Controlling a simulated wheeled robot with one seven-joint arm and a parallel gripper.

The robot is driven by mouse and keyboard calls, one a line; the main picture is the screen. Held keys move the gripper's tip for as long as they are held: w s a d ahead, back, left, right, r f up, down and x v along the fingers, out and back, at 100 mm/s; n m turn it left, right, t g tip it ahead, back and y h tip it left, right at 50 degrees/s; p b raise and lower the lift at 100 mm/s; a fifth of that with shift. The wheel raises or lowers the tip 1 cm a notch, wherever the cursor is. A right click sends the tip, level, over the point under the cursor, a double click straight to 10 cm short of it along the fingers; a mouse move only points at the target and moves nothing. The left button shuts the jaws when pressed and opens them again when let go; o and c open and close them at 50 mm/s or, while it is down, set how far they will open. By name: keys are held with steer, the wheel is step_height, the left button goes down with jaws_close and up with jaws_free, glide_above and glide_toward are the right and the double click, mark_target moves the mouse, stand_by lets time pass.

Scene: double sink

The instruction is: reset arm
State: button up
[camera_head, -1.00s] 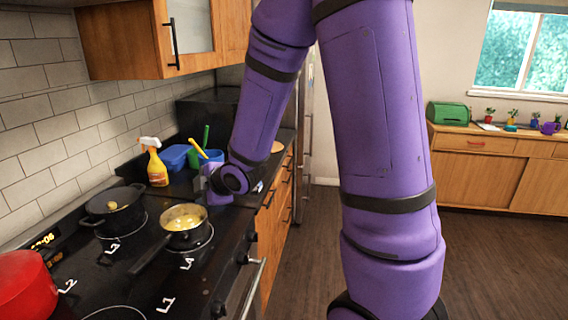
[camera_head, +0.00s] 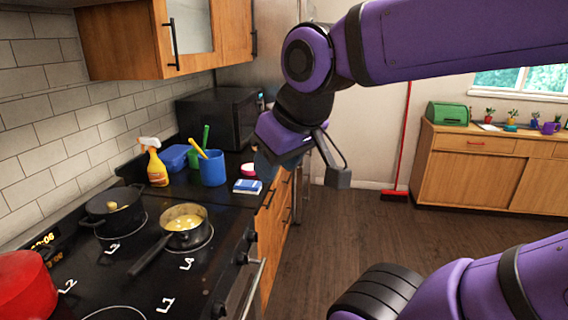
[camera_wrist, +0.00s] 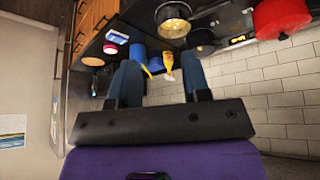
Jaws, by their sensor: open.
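My purple arm is raised and folded in the head view. The stove and counter appear beyond the fingers there.
The black stove (camera_head: 182,288) holds a pan with yellow food (camera_head: 185,222), a dark pot (camera_head: 115,210) and a red pot (camera_head: 27,285). A spray bottle (camera_head: 156,165), blue utensil cup (camera_head: 212,168) and microwave (camera_head: 222,118) stand on the counter. Open floor (camera_head: 330,222) lies right.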

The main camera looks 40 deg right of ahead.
steer(key=shift+s+a+r+m, duration=0.15)
steer(key=shift+s+m, duration=0.15)
steer(key=shift+s, duration=0.65)
stand_by(0.6)
